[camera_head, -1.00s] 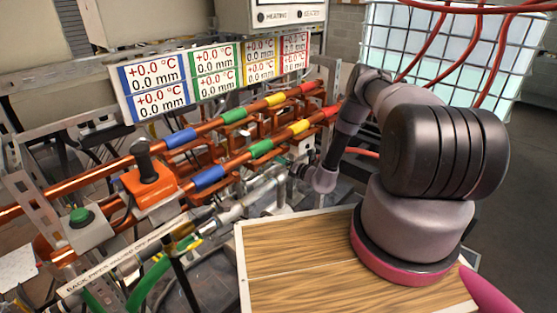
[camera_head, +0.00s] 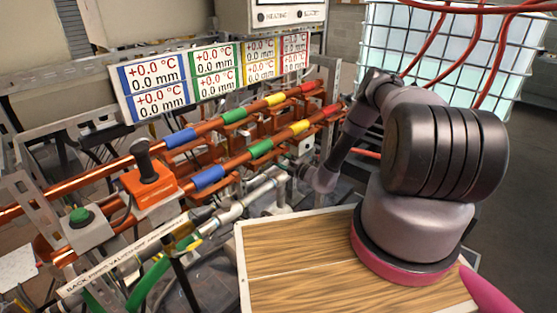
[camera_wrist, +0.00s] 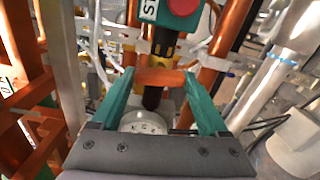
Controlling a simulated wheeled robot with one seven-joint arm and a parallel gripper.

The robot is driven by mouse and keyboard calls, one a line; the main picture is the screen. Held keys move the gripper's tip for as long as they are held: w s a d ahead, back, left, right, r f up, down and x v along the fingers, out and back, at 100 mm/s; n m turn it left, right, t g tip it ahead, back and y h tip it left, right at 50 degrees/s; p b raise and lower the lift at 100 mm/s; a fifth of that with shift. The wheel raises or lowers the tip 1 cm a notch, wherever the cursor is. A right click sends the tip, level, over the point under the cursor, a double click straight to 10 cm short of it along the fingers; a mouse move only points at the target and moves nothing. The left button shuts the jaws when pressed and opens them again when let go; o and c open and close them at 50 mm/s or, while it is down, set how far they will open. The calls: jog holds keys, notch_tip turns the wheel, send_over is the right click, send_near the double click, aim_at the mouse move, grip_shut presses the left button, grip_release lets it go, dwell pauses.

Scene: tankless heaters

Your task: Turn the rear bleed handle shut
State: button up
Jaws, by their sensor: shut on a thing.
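In the wrist view, my gripper (camera_wrist: 161,78) has its two teal fingers closed on the ends of a short copper-orange crosspiece, which appears to be the rear bleed handle (camera_wrist: 160,76). The crosspiece lies nearly level across the picture. A dark stem with a yellow band runs behind it, and a round whitish part (camera_wrist: 142,122) sits below it between the fingers. In the head view, my wrist reaches in behind the front pipes at the middle. My fingertips and the held handle cannot be made out there.
A red button (camera_wrist: 183,7) is just above the fingers. Copper pipes (camera_wrist: 228,40) and a silver pipe (camera_wrist: 278,65) run close on the right. In the head view, an orange box with a black lever (camera_head: 149,190) and a green button (camera_head: 79,216) stand left. Display panels (camera_head: 215,82) hang behind.

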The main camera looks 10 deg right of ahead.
jog(key=shift+s+f+m, duration=0.1)
jog(key=shift+m, duration=0.3)
jog(key=o, duration=1.2)
jog(key=shift+o, duration=0.2)
jog(key=v, duration=1)
jog(key=shift+s+d, duration=0.25)
jog(key=shift+s, duration=0.05)
